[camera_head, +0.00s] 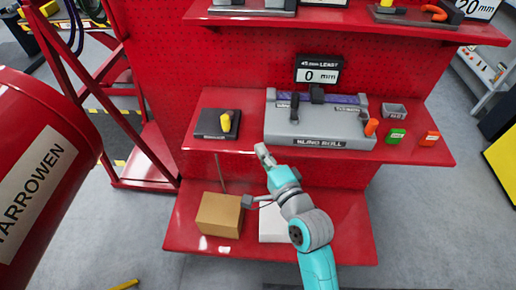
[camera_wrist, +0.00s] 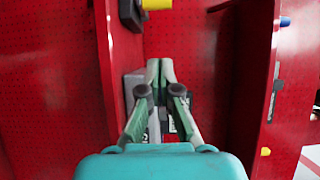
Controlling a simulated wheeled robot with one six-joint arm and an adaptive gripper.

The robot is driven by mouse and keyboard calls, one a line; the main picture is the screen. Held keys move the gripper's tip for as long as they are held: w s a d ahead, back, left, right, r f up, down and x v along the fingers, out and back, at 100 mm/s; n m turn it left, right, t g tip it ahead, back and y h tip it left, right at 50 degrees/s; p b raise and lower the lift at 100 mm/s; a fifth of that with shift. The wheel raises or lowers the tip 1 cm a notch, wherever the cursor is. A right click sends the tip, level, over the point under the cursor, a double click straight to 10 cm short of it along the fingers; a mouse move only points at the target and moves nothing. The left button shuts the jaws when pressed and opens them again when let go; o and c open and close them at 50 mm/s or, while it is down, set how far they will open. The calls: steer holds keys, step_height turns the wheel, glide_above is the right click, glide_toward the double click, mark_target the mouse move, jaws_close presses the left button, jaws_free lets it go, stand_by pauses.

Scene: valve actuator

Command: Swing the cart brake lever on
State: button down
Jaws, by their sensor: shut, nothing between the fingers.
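A grey roll unit (camera_head: 320,129) with black and orange handles stands right of the lever, beside green (camera_head: 396,137) and orange (camera_head: 430,138) blocks. A cardboard box (camera_head: 219,215) sits on the lower shelf. A red drum (camera_head: 40,130) is at the left.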

mark_target(224, 125)
steer(key=x, duration=0.7)
steer(key=shift+w+a+r, duration=0.1)
steer(key=shift+w+a, duration=0.1)
steer(key=shift+w, duration=0.1)
steer(key=shift+w+a, duration=0.2)
steer(key=shift+a, duration=0.4)
steer(key=shift+w+a, duration=0.15)
steer(key=shift+a, duration=0.4)
steer(key=shift+w+a, duration=0.25)
steer(key=shift+a, duration=0.5)
steer(key=shift+s+a, duration=0.25)
steer(key=shift+a, duration=2.35)
steer(key=shift+w+a, duration=0.2)
steer(key=shift+a, duration=0.35)
steer(key=shift+w+a, duration=0.2)
steer(key=shift+a, duration=0.3)
steer(key=shift+w+a, duration=1)
steer(key=shift+a, duration=0.3)
steer(key=shift+d, duration=0.1)
